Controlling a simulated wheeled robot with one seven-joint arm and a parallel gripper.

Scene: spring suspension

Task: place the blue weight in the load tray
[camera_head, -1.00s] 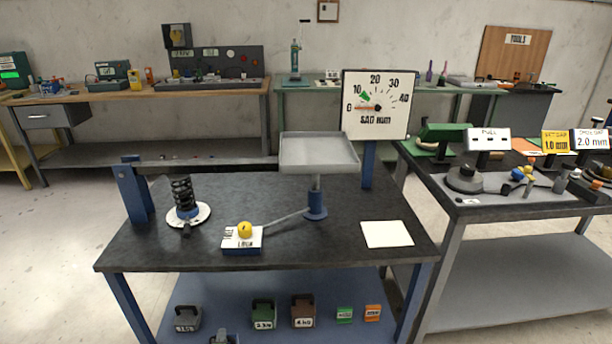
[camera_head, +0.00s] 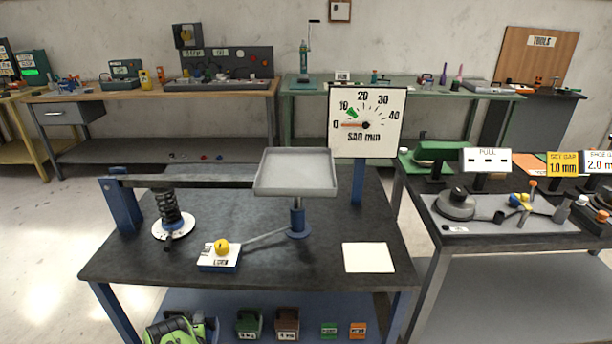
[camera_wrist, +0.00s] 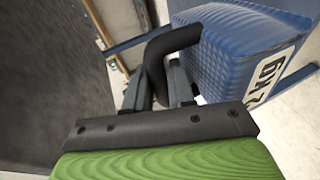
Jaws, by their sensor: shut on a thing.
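The blue weight (camera_wrist: 235,50) fills the upper right of the wrist view, with a black handle (camera_wrist: 170,42) and a white label ending in "kg". My gripper (camera_wrist: 165,88) is shut on that handle. In the head view, the green part of my arm (camera_head: 180,330) shows at the bottom left, below the bench top's front edge; the blue weight is hidden or out of frame there. The load tray (camera_head: 295,172) is grey, square and empty. It stands on a blue post above the black bench, right of the spring (camera_head: 168,207).
A lock block with a yellow knob (camera_head: 222,247) sits at the bench front. A white sheet (camera_head: 369,257) lies to the right. The gauge (camera_head: 366,122) stands behind the tray, its pointer near 0. Green (camera_head: 249,325) and brown (camera_head: 287,324) weights are on the lower shelf.

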